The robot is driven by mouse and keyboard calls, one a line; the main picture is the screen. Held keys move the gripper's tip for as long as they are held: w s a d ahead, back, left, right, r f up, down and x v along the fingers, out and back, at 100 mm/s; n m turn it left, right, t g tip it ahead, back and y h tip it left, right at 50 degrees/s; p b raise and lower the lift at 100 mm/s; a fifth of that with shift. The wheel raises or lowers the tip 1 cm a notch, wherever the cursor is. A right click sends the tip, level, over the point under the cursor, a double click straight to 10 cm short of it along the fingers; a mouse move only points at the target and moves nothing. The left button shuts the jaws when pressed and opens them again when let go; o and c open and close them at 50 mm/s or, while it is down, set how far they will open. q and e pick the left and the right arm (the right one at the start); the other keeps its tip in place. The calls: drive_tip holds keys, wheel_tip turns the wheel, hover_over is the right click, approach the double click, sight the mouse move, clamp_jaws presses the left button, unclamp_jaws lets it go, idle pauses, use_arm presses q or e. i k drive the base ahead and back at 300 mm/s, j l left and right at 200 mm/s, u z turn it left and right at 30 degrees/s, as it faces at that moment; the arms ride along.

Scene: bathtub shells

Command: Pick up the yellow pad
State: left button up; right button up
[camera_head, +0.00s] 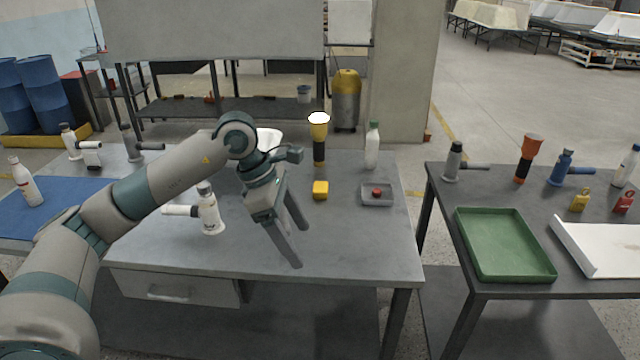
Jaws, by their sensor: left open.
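A small yellow pad (320,190) lies on the grey table (340,245), right of the middle of its top. It looks like a small rounded block. My left gripper (296,242) hangs over the table with its fingers pointing down and to the right. It is open and empty, to the left of the pad and nearer to me, apart from it. The pad is fully visible. My right gripper is not in view.
Behind the pad stands a yellow and black flashlight (319,140). To its right are a grey tray (377,196) with a red item and a white bottle (372,147). A white bottle-like tool (209,210) stands left of my gripper. A second table holds a green tray (503,245).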

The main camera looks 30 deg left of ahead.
sight(320, 189)
drive_tip(key=i+j, duration=1.15)
drive_tip(key=i, duration=0.05)
